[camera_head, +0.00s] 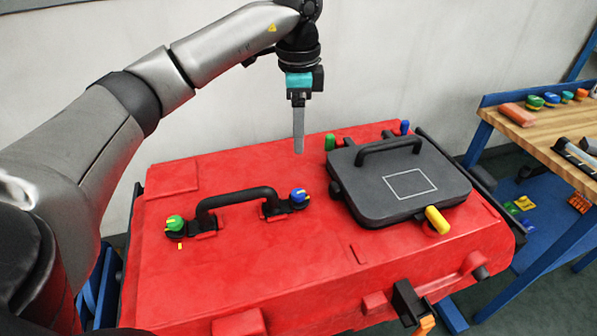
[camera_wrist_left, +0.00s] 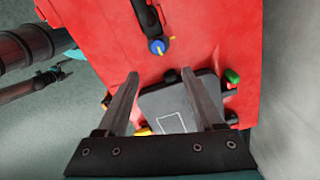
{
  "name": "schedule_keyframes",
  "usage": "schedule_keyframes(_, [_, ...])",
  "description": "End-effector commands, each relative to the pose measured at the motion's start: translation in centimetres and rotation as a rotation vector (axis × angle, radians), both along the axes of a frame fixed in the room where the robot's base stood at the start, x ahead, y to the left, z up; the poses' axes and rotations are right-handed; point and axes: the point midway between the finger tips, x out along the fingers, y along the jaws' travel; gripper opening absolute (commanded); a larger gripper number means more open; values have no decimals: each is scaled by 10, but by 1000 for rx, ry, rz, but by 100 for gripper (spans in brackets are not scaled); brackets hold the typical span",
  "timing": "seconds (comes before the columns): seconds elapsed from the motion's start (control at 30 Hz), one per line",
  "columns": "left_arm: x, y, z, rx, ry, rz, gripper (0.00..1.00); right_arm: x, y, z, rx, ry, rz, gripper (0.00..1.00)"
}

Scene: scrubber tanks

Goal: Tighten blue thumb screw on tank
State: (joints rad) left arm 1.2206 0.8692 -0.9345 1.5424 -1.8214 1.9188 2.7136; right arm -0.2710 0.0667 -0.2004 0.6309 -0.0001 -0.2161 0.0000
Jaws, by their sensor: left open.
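The red tank (camera_head: 260,265) fills the middle of the head view. The blue thumb screw (camera_head: 298,196) with a yellow mark sits at the right end of the black handle (camera_head: 235,199) on the tank top. It also shows in the left wrist view (camera_wrist_left: 158,46), beyond the fingertips. My left gripper (camera_head: 298,150) hangs above the tank, behind the screw in the picture and apart from it. In the left wrist view its two fingers (camera_wrist_left: 159,78) are spread with nothing between them.
A green thumb screw (camera_head: 174,223) is at the handle's left end. A dark lid (camera_head: 400,182) with its own handle stands on the tank's right, with green, blue and yellow knobs around it. A wooden workbench (camera_head: 545,135) with parts is at the right.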

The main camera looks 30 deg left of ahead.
Motion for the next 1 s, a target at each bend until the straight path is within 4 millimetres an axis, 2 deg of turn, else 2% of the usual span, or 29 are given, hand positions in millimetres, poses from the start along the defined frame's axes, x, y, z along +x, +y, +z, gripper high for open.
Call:
schedule_keyframes(0.2, [-1, 0, -31, 1, 6, 0, 69, -33, -10, -9, -15, 52, 3, 100])
schedule_keyframes(0.33, [-1, 0, -60, 1, 6, -1, 69, -41, -15, -15, -23, 65, 4, 100])
schedule_keyframes(0.47, [-2, 0, -88, 0, 5, -2, 69, -34, -19, -21, -26, 53, 3, 100])
schedule_keyframes(0.7, [-1, 0, -132, 0, 4, -2, 69, -5, -27, -27, -34, 3, -3, 100])
schedule_keyframes(0.83, [-1, -1, -145, -1, 3, -2, 69, 1, -29, -30, -36, -7, -5, 100])
schedule_keyframes(1.0, [-1, -1, -151, -1, 0, -3, 69, 2, -29, -30, -36, -7, -6, 100])
